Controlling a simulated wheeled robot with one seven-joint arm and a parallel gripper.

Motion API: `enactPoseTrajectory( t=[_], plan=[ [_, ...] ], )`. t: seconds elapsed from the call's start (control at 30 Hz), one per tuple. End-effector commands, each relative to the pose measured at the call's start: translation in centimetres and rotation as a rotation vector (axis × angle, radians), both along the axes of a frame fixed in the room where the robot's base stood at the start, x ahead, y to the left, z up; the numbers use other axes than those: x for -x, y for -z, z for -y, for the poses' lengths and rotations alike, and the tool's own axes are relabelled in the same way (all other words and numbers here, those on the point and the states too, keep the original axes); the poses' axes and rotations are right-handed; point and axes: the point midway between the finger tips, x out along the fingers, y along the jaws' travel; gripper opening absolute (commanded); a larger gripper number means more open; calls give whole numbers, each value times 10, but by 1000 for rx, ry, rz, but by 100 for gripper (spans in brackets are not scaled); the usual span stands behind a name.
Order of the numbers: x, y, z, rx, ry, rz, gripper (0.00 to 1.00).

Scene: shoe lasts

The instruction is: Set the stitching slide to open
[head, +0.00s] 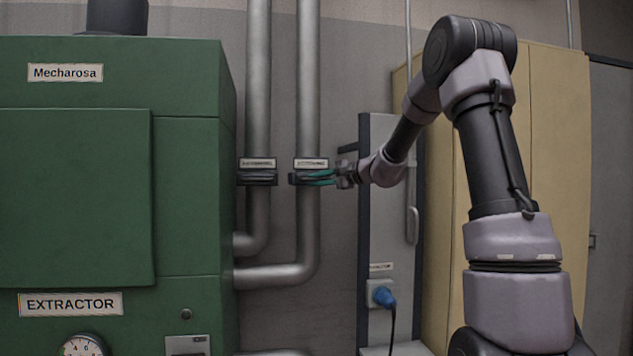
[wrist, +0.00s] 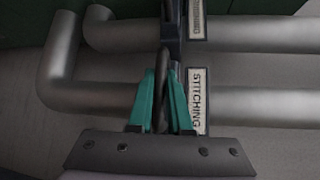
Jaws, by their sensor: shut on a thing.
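The stitching slide (head: 298,178) is a dark plate assembly across the right-hand vertical pipe, under a small label. In the wrist view its white label (wrist: 198,98) reads STITCHING. My gripper (head: 322,177) reaches it from the right. In the wrist view my gripper's teal fingers (wrist: 163,100) are closed on both sides of the slide's dark looped handle (wrist: 164,62). The fingers hide part of the handle. I cannot tell from these views how far the slide is in or out.
A second, similar slide (head: 257,178) sits on the left pipe, close by. The green extractor cabinet (head: 190,200) stands left. A grey panel with a blue plug (head: 384,296) and a tan cabinet (head: 562,150) are on the right, behind my arm.

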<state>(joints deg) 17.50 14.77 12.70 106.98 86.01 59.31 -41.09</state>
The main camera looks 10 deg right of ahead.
Motion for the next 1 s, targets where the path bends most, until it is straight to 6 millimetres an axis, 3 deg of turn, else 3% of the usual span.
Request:
enactPoseTrajectory(
  t=[0.53,0.8,1.0],
  plan=[
    [4,1,1,2,1,-1,0],
    [63,0,1,3,2,-1,0],
    [92,0,1,2,3,0,0]
  ],
)
